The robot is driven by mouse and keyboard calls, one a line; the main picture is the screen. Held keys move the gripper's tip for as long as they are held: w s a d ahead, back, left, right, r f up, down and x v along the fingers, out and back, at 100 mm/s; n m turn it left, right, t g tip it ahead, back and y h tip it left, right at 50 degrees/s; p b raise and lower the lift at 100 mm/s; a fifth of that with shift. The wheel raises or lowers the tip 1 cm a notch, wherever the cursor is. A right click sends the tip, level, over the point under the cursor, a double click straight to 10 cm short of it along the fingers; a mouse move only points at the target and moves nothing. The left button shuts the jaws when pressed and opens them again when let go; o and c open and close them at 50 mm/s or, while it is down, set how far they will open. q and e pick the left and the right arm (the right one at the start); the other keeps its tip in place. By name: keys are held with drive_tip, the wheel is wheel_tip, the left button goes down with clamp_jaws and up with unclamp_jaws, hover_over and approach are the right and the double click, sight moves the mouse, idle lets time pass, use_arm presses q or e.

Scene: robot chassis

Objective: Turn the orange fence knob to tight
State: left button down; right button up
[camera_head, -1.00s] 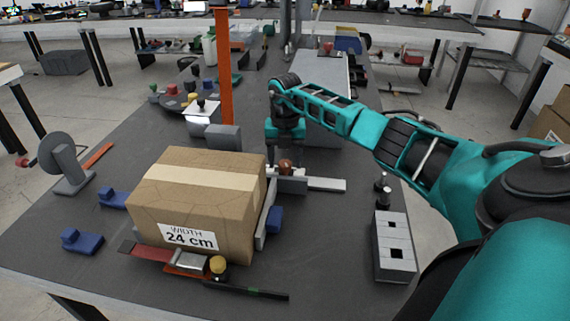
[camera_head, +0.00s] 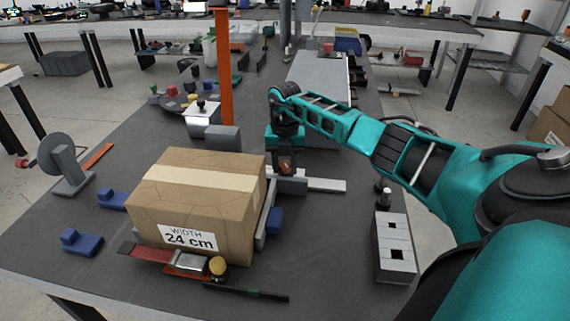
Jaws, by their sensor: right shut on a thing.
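The orange-brown fence knob (camera_head: 285,168) sits on a grey fence block (camera_head: 292,186) just right of the cardboard box (camera_head: 196,205). My right gripper (camera_head: 286,163) points down at the knob and is shut on it. The fingers are small and dark here, and my wrist hides part of the knob's top. I cannot read a tight or loose mark on the knob. My left gripper is not in view.
The box reads "WIDTH 24 cm". A light grey bar (camera_head: 327,185) runs right from the fence block. A grey block with square holes (camera_head: 394,250) stands at the right. An orange post (camera_head: 224,70) rises behind the box. Blue clamps (camera_head: 82,242) lie at left.

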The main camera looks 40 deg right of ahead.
drive_tip(key=shift+c, duration=0.3)
drive_tip(key=shift+r+m+p, duration=0.15)
drive_tip(key=shift+m+p, duration=0.75)
drive_tip(key=shift+m, duration=0.3)
drive_tip(key=shift+m+p, duration=1.05)
drive_tip(key=shift+m, duration=0.65)
drive_tip(key=o, duration=1)
